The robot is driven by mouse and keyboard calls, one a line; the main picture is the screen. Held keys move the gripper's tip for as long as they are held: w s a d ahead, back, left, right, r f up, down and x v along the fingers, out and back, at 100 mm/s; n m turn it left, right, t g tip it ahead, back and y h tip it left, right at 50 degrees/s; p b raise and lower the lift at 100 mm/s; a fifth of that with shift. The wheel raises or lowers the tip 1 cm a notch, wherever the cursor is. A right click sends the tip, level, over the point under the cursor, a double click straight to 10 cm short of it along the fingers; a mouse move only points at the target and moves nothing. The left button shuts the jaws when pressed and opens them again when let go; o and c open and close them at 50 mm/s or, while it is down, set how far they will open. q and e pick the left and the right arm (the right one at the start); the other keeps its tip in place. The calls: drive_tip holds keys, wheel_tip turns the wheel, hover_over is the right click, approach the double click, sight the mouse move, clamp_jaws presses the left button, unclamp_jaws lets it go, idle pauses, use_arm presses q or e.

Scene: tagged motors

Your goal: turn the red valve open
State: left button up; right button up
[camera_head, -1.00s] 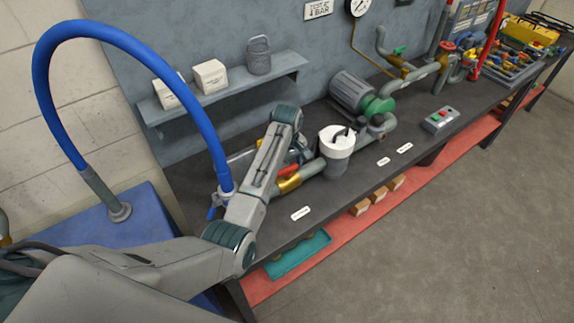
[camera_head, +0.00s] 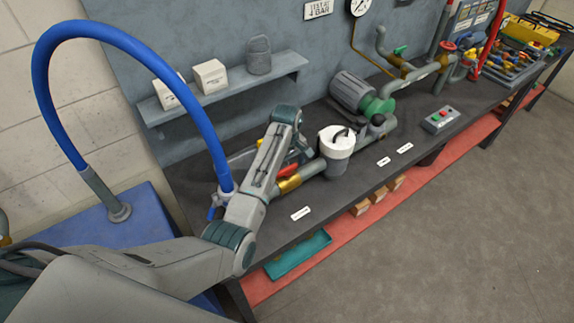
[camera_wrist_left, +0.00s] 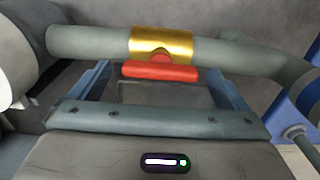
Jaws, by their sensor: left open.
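The red valve handle (camera_head: 287,170) sits on a brass valve body (camera_head: 290,184) in the grey pipe at the near left of the bench, partly hidden by my left arm. In the left wrist view the handle (camera_wrist_left: 160,72) is a short red bar lying along the pipe in front of the brass body (camera_wrist_left: 162,42). My left gripper (camera_wrist_left: 162,82) is open, with one finger off each end of the bar. No contact between fingers and bar shows. In the head view my forearm hides most of the gripper. My right gripper is not in view.
A white-topped canister (camera_head: 337,142) stands just right of the brass valve. A blue hose (camera_head: 130,40) arches at the left. A green-ended motor (camera_head: 360,95) and a red handwheel (camera_head: 447,46) are farther along the bench. The floor (camera_head: 460,220) at right is clear.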

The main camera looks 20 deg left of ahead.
sight(287, 168)
use_arm(q)
wheel_tip(287, 168, up, 8)
drive_tip(key=b, duration=0.2)
drive_tip(key=shift+r+b, duration=0.1)
drive_tip(key=shift+b, duration=0.25)
wheel_tip(287, 168, up, 3)
drive_tip(key=p, duration=0.2)
drive_tip(key=shift+f+p, duration=0.2)
drive_tip(key=shift+p, duration=0.2)
drive_tip(key=shift+w+f, duration=0.1)
